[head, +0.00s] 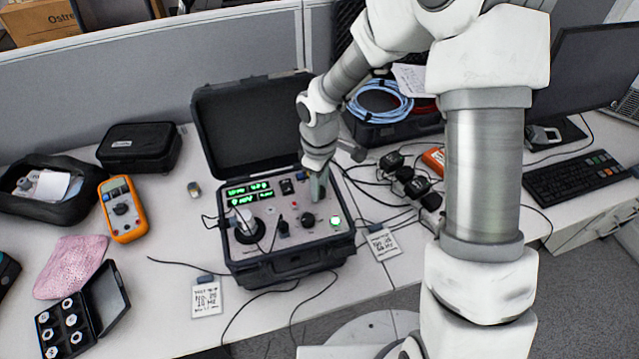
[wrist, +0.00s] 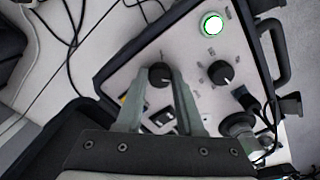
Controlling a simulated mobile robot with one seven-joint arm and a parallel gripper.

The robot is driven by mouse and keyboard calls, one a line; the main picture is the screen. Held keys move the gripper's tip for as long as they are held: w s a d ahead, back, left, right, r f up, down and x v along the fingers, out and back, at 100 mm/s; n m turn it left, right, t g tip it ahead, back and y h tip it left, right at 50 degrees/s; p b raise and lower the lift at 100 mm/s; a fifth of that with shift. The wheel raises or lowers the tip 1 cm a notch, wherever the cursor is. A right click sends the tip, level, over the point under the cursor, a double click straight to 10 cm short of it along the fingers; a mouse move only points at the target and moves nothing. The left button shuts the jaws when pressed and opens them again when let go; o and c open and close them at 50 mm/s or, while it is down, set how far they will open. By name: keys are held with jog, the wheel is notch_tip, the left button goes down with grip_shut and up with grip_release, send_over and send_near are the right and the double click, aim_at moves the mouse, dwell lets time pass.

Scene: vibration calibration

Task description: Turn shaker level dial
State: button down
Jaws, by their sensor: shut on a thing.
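The control panel (head: 268,236) lies inside an open black case on the desk. In the head view my gripper (head: 319,194) reaches down to the panel's right part and hides what is under it. In the wrist view its two fingers (wrist: 160,78) stand on either side of a black dial (wrist: 160,74) with a light pointer mark, shut on it. A second black dial (wrist: 221,74) sits to the right, clear of the fingers; it also shows in the head view (head: 308,220). The dial labels are too small to read, so I cannot tell which is the shaker level dial.
A lit green button (wrist: 212,25) is near the dials. A black cable plug (wrist: 246,100) and a rocker switch (wrist: 160,120) are close by. The raised case lid (head: 245,120) stands behind the panel. An orange multimeter (head: 121,208) lies left; cables and adapters lie right.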

dwell(0.4)
jog(key=c, duration=0.8)
grip_release()
jog(key=shift+r, duration=0.1)
notch_tip(320, 180, up, 17)
jog(key=shift+r+p, duration=0.2)
jog(key=shift+p, duration=0.55)
jog(key=s+d+r+m+t, duration=0.2)
jog(key=s+d+r+m, duration=0.1)
jog(key=s, duration=0.3)
jog(key=s+d+r+m+t, duration=0.1)
jog(key=s+d+r+m, duration=0.3)
jog(key=s+d+m, duration=0.1)
jog(key=s+d+r+m+t, duration=0.2)
jog(key=s+d+r+m, duration=0.1)
jog(key=s, duration=0.4)
jog(key=shift+s+d+r+m+t, duration=0.15)
jog(key=shift+s+d+r+m, duration=0.05)
jog(key=shift+d+m, duration=0.25)
jog(key=shift+s+d+r+m+t, duration=0.15)
jog(key=shift+d+m, duration=0.2)
jog(key=shift+d, duration=0.1)
